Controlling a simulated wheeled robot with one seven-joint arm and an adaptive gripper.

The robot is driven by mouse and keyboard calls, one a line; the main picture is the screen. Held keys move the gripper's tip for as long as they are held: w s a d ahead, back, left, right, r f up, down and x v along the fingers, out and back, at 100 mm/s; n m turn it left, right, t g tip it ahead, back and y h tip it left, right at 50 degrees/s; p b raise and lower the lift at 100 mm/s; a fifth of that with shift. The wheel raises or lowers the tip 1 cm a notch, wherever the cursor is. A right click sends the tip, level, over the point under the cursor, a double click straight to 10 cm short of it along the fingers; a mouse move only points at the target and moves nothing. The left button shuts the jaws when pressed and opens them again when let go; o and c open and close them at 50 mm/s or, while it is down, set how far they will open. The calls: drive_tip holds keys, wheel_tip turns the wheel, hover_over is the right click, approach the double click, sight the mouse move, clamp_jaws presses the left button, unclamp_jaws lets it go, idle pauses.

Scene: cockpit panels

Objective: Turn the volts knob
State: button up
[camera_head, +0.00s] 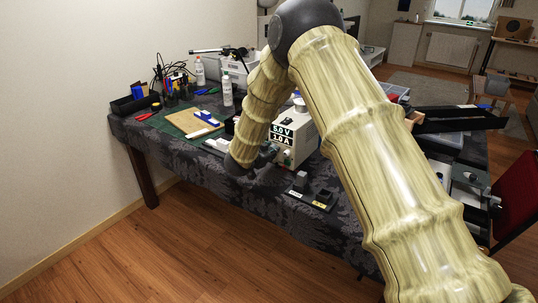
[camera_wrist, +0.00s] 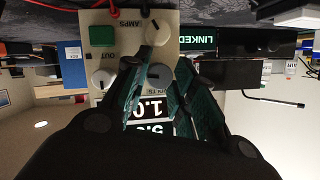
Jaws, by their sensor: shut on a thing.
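The power supply (camera_head: 300,118) stands on the table in the head view, its display reading 5.0 V and 1.0 A. The wrist view shows its front panel (camera_wrist: 126,52) upside down. The volts knob (camera_wrist: 159,76), pale and round with a dark pointer mark, sits beside a partly hidden label. My gripper (camera_wrist: 162,64) has its two dark green fingers on either side of this knob, shut on it. In the head view my gripper (camera_head: 266,155) is at the supply's front, mostly hidden by my arm.
The amps knob (camera_wrist: 158,33) is close to the fingertips. A green button (camera_wrist: 102,36) and another knob (camera_wrist: 102,79) are on the same panel. Small dark blocks (camera_head: 323,198) lie near the table's front edge. A bottle (camera_head: 227,91) stands behind.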

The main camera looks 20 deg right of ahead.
drive_tip(key=shift+m, duration=0.3)
drive_tip(key=o, duration=1)
drive_tip(key=v, duration=1.2)
drive_tip(key=shift+s+f, duration=0.15)
